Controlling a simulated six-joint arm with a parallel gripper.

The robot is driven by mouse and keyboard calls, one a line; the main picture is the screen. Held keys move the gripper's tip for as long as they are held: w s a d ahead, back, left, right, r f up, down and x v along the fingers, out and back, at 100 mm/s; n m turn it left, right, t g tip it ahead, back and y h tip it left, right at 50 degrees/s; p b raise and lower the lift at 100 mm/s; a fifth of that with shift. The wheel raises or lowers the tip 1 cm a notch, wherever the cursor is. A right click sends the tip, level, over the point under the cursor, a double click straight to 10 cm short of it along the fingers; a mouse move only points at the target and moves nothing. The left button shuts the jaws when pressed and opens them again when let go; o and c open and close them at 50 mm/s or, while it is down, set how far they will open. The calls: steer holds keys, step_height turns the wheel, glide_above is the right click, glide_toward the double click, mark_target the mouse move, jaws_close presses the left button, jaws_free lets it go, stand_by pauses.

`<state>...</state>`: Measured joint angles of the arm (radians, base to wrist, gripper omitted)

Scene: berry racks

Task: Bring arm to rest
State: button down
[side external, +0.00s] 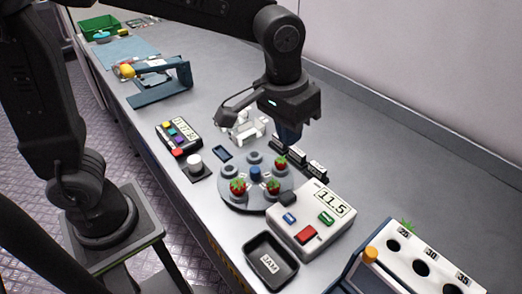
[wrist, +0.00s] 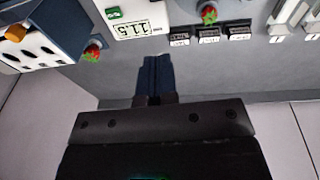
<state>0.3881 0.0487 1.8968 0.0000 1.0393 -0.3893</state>
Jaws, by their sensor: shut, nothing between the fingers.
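My gripper (side external: 288,135) hangs from my arm above the back part of the grey bench, fingers pointing down. Its dark blue fingers are together and empty, and they also show in the wrist view (wrist: 155,72). Below and left of it in the side view is a round grey turntable (side external: 229,196) with strawberries in some of its holders. One strawberry (side external: 237,187) sits at the front left, one (side external: 274,187) at the front right and one (side external: 281,162) at the back right. The fingers are apart from all of these.
A white scale (side external: 318,230) reading 11.5 stands right of the turntable, near a black JAM tray (side external: 270,262). A white rack with holes (side external: 440,262) is at the lower right. Small black labelled blocks (side external: 316,170) stand behind the turntable. A wall runs along the bench's back.

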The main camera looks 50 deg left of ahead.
steer(key=s+a+r+t, duration=0.1)
steer(key=s+a+t, duration=0.3)
steer(key=s+a, duration=0.9)
steer(key=shift+a+r+y, duration=0.2)
steer(key=shift+a+y, duration=0.1)
steer(key=shift+a, duration=0.2)
